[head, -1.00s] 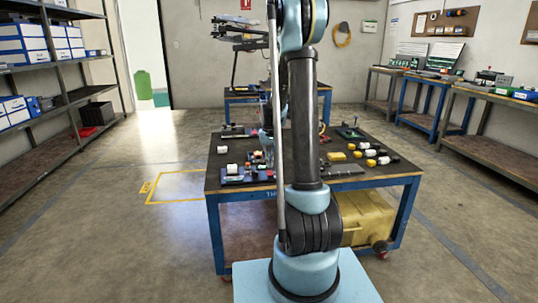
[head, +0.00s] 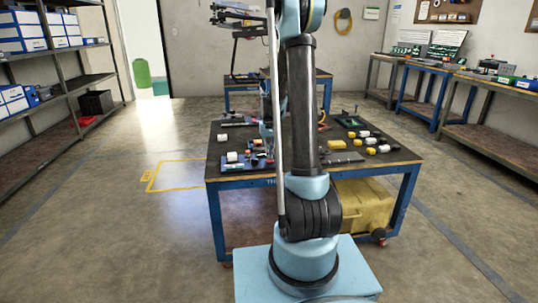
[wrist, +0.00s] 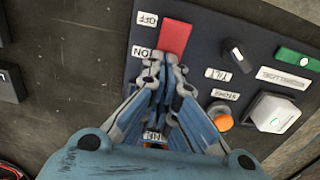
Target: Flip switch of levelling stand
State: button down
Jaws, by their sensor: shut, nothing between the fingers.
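In the wrist view a dark control panel (wrist: 190,27) fills the upper right, its printed labels upside down. A red rocker switch (wrist: 174,38) sits on it, with an OFF label (wrist: 147,19) and an ON label (wrist: 142,52) at its left. My gripper (wrist: 170,62) is shut and empty, its tips at the lower edge of the red switch. I cannot tell whether they touch it. The fingers hide part of the panel below.
Beside the switch are a black knob (wrist: 237,52) marked TILT, an orange button (wrist: 222,120), a silver block (wrist: 272,115) and a green strip (wrist: 297,59). The workbench (head: 230,182) holds several small parts, including yellow and white pieces at right. Floor is clear left of it.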

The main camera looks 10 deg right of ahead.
jog(key=shift+r, duration=0.15)
jog(key=shift+r, duration=0.65)
notch_tip(320, 180, up, 14)
jog(key=w, duration=0.2)
jog(key=shift+w+f, duration=0.2)
jog(key=shift+w, duration=0.2)
